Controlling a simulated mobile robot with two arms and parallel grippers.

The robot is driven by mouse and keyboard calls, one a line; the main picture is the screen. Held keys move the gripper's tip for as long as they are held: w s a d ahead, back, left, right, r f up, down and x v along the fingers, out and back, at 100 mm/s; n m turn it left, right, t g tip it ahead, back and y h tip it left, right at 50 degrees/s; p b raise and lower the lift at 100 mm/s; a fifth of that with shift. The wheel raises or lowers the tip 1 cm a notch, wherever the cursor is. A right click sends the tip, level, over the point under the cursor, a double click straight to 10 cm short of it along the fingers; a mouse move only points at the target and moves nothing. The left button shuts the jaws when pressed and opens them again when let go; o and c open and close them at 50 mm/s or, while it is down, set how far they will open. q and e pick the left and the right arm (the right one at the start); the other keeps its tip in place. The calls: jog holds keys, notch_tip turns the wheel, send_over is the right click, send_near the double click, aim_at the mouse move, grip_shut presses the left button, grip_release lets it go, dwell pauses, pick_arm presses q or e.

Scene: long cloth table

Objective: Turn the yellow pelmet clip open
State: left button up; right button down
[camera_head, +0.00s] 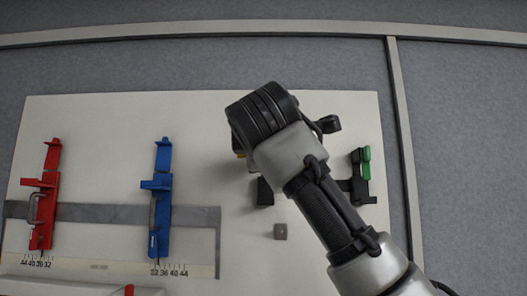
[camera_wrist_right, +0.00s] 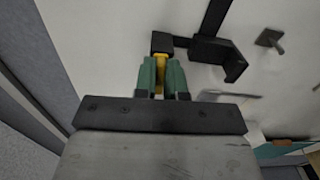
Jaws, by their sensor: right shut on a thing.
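The yellow pelmet clip shows in the right wrist view (camera_wrist_right: 161,72) as a narrow yellow strip with a black block at its far end. My right gripper (camera_wrist_right: 162,66), with green fingers, is shut on this yellow part, one finger on each side. In the head view my right wrist covers most of the clip. Only a sliver of yellow and a black lower part (camera_head: 264,191) show beside the wrist. The clip's exact angle is hard to tell. My left gripper is not in view.
On the pale board (camera_head: 100,118) are a red clip (camera_head: 43,205) and a blue clip (camera_head: 162,205), both over a grey strip. A green-and-black clip (camera_head: 366,163) stands right of my arm.

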jog(key=shift+f+m, duration=0.1)
jog(key=shift+m, duration=0.4)
jog(key=c, duration=1.2)
grip_release()
jog(key=shift+d, duration=0.1)
jog(key=shift+s, duration=0.1)
jog(key=s+b, duration=0.6)
jog(key=s, duration=0.4)
jog(key=shift+s, duration=0.35)
